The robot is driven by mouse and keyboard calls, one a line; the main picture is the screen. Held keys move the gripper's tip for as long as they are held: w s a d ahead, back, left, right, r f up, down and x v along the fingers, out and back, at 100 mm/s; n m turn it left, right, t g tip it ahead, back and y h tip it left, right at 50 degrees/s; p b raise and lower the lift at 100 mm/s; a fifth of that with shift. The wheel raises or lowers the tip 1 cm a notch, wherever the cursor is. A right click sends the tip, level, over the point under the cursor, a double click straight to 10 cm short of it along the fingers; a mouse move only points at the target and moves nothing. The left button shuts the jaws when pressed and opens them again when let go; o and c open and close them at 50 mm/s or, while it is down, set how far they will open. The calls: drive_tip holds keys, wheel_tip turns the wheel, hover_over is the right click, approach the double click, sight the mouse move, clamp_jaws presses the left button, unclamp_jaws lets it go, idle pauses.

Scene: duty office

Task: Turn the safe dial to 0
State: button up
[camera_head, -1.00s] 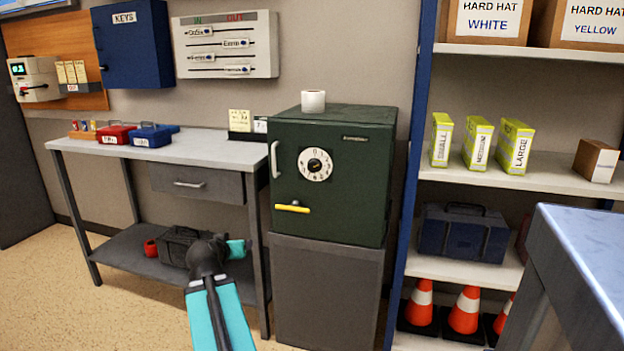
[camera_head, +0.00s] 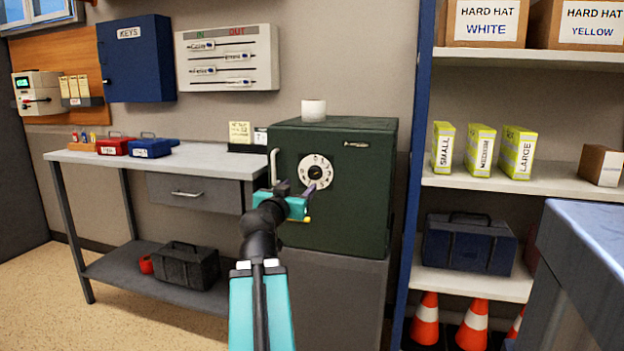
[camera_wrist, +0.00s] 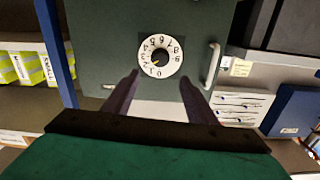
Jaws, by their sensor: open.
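The dark green safe (camera_head: 366,210) stands on a grey pedestal. Its white safe dial (camera_head: 314,164), with a black centre knob, is on the front face, its lower edge partly behind my gripper in the head view. My gripper (camera_head: 297,188) is in front of the safe door, just below and left of the dial. In the wrist view the dial (camera_wrist: 161,57) shows upside down with digits around its rim and a small yellow mark beside the knob. The two fingers (camera_wrist: 160,92) are apart with nothing between them, short of the dial.
A white roll (camera_head: 314,110) sits on top of the safe. A grey workbench (camera_head: 210,155) with red and blue boxes stands left. A blue-framed shelf (camera_head: 480,183) and a blue-topped table (camera_head: 590,235) stand right. Floor (camera_head: 30,300) is free at lower left.

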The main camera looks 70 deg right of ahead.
sight(313, 174)
drive_tip(key=shift+d+p, duration=0.15)
drive_tip(key=shift+p, duration=0.15)
drive_tip(key=shift+w+d+p, duration=0.2)
drive_tip(key=shift+d+p, duration=0.15)
drive_tip(key=shift+d, duration=3.05)
drive_tip(key=shift+w+d+p, duration=0.2)
drive_tip(key=shift+d+p, duration=0.15)
drive_tip(key=shift+d, duration=3)
drive_tip(key=shift+c, duration=0.6)
drive_tip(key=c, duration=0.9)
drive_tip(key=shift+c, duration=0.2)
